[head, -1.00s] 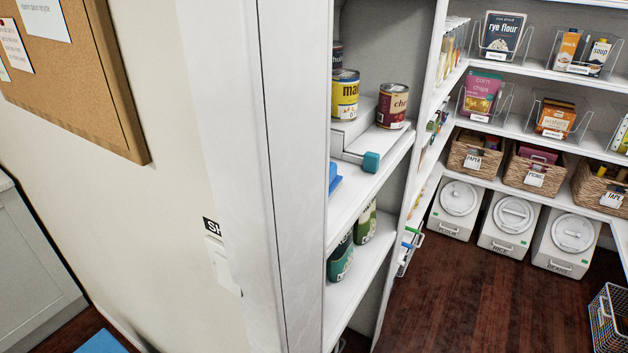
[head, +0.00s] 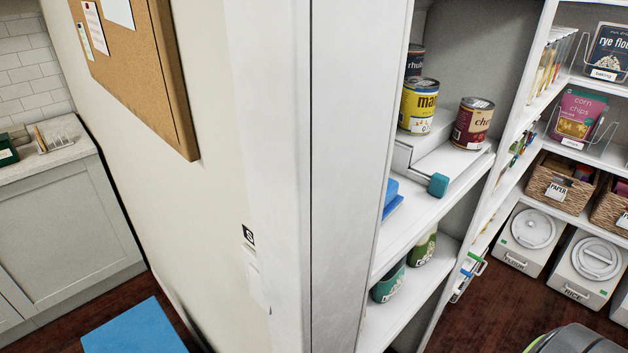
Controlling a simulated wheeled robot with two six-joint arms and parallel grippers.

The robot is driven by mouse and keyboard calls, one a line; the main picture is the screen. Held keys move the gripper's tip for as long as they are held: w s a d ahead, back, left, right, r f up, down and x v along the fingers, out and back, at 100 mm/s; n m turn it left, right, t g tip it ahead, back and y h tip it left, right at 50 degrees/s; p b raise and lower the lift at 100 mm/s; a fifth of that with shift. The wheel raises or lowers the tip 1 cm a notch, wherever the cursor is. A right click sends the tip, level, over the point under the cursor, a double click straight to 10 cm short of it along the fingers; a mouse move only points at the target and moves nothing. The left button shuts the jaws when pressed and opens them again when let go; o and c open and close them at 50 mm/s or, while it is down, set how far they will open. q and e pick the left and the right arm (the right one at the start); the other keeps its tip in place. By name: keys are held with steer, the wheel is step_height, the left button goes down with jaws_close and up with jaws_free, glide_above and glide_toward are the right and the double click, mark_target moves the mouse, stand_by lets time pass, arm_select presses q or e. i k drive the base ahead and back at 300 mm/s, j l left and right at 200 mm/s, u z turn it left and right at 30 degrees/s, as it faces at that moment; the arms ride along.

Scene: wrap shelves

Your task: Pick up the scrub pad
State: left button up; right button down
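I cannot make out a scrub pad for certain. A small teal block (head: 437,184) sits at the front of the pantry shelf, by a white stepped riser. A bright blue item (head: 391,201) lies on the same shelf to its left, partly hidden by the white door frame. Neither of my grippers can be made out in the head view.
The white frame (head: 350,150) stands close in front and hides part of the shelves. Cans (head: 472,124) stand on the riser. A blue flat thing (head: 135,328) is at lower left. A rounded grey-green shape, unclear, is at the bottom right. Dark wood floor shows right.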

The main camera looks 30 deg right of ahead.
mark_target(392, 201)
steer(key=l+u, duration=0.2)
steer(key=l, duration=0.2)
steer(key=l+u, duration=0.15)
steer(key=l, duration=0.3)
steer(key=k+l+u, duration=0.2)
steer(key=l, duration=0.2)
steer(key=l+u, duration=0.2)
steer(key=l, duration=0.2)
steer(key=k+l+u, duration=0.2)
steer(key=l, duration=0.2)
steer(key=k+l+u, duration=0.15)
steer(key=l, duration=0.2)
steer(key=i, duration=0.05)
